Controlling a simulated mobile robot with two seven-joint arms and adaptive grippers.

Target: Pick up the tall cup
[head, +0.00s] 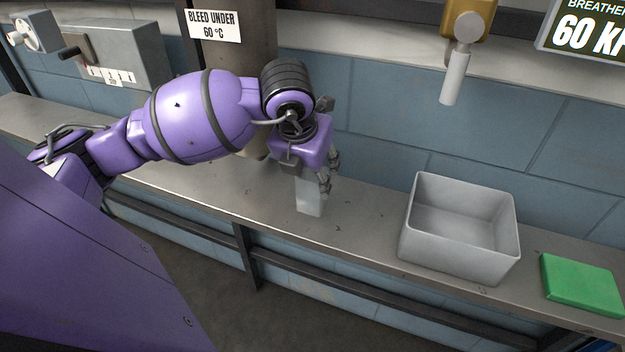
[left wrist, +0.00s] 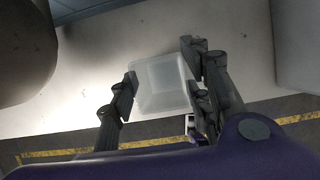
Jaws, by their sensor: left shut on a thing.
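The tall cup (head: 310,196) is a pale, translucent, square-sided vessel. It stands upright at the shelf in the head view, below my left gripper (head: 308,174). In the left wrist view I look down on the cup (left wrist: 163,84), with the fingers of my left gripper (left wrist: 160,88) on both sides of it. The left gripper is shut on the cup. The fingers and wrist hide the cup's upper part in the head view. I cannot tell whether its base touches the shelf. My right gripper is in neither view.
A grey open bin (head: 460,228) stands on the metal shelf (head: 358,222) to the right, with a green block (head: 582,284) beyond it. A brass tap with a pale spout (head: 455,78) hangs above. A grey control box (head: 115,55) is at the left. The shelf between cup and bin is clear.

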